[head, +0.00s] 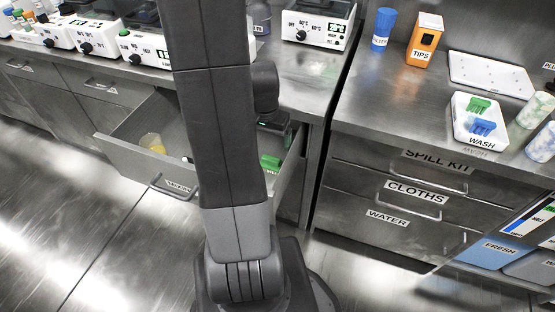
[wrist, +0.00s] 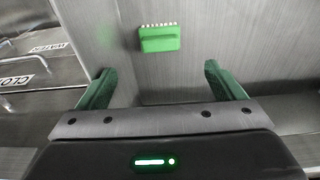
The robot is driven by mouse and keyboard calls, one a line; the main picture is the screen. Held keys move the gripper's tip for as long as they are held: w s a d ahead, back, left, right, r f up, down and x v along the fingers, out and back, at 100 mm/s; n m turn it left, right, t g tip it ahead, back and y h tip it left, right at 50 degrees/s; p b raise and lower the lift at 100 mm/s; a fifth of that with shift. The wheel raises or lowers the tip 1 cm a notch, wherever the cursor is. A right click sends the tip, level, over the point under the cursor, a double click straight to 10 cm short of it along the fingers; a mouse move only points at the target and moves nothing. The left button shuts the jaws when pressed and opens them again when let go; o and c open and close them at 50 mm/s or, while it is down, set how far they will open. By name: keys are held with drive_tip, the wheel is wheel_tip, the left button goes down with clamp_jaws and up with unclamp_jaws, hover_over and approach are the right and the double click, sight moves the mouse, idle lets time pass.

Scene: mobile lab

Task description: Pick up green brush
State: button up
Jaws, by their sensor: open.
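A green brush (wrist: 160,39) with a pale bristle row lies on the grey floor of the open drawer, ahead of my gripper in the wrist view. In the head view a green object (head: 270,163), seemingly the same brush, shows in the drawer beside my arm. My gripper (wrist: 162,86) is open and empty, its two green fingers apart, with the brush between their lines but beyond the tips. Another green brush (head: 478,105) sits with a blue brush (head: 482,127) in the white WASH tray (head: 475,142) on the right counter.
The open drawer (head: 127,125) also holds a yellowish container (head: 152,143); its walls stand close around my gripper. My arm hides part of the drawer. Closed drawers labelled SPILL KIT, CLOTHS (head: 415,193) and WATER stand to the right. The floor at the left is clear.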

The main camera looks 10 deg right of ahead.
sight(271, 158)
drive_tip(key=f, duration=0.4)
drive_tip(key=f+b, duration=0.1)
drive_tip(key=f, duration=0.1)
drive_tip(key=shift+w+d, duration=0.15)
drive_tip(key=shift+w, duration=0.1)
drive_tip(key=shift+w+d+f+b, duration=0.15)
drive_tip(key=shift+f+b, duration=0.1)
drive_tip(key=shift+f, duration=0.6)
drive_tip(key=shift+w+d+f+b, duration=0.1)
drive_tip(key=shift+f+b, duration=0.15)
drive_tip(key=shift+f, duration=0.65)
drive_tip(key=shift+w+d+f+b, duration=0.15)
drive_tip(key=shift+f+b, duration=0.1)
drive_tip(key=shift+f, duration=0.6)
drive_tip(key=shift+a, duration=0.1)
drive_tip(key=c, duration=1.1)
